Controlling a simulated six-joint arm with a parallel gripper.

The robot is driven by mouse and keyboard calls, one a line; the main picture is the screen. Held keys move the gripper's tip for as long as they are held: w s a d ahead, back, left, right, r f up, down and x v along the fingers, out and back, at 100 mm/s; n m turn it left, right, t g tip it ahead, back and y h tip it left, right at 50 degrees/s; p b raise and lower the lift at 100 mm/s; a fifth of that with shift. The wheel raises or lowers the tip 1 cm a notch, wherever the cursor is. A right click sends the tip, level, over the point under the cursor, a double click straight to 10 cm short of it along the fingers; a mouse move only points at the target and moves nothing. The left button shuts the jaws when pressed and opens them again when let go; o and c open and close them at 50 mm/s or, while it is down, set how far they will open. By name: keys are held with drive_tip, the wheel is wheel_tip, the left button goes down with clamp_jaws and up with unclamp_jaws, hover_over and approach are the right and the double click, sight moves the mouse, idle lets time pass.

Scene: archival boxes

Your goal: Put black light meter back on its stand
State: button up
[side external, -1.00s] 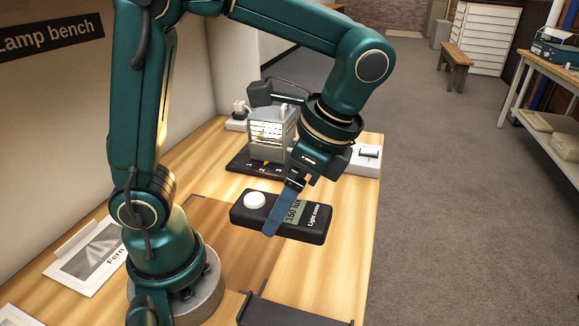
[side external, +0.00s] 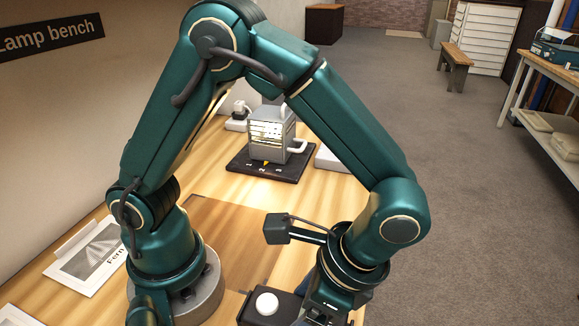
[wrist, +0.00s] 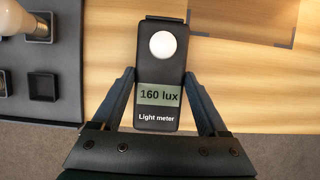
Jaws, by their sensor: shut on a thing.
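The black light meter (wrist: 160,113), with a white dome and a display reading "160 lux", is held between the two fingers of my gripper (wrist: 160,80) in the wrist view. In the side external view the meter (side external: 259,314) and its white dome show at the bottom edge, beside my gripper (side external: 302,292), partly cut off by the frame. I cannot pick out the meter's stand with certainty.
A dark tray (wrist: 66,79) with square sockets and a bulb lies left of the meter in the wrist view. A lamp housing (side external: 270,136) stands on a dark numbered base (side external: 240,160). A fern print (side external: 88,254) lies left. A darker wood panel (side external: 215,222) lies mid-bench.

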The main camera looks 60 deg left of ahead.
drive_tip(key=o, duration=1.6)
drive_tip(key=shift+f, duration=0.1)
drive_tip(key=v, duration=1.2)
drive_tip(key=shift+s+a+r+n+t+h, duration=0.2)
drive_tip(key=shift+a+n+t+h, duration=0.35)
drive_tip(key=shift+a+n+t, duration=1.4)
drive_tip(key=shift+s+a+r+n+t+h, duration=0.1)
drive_tip(key=shift+s+a+n+t+h, duration=0.3)
drive_tip(key=shift+a+n+t, duration=1.5)
drive_tip(key=shift+s+a+r+n+t+h, duration=0.2)
drive_tip(key=shift+a+n+t+h, duration=0.4)
drive_tip(key=shift+a, duration=2.65)
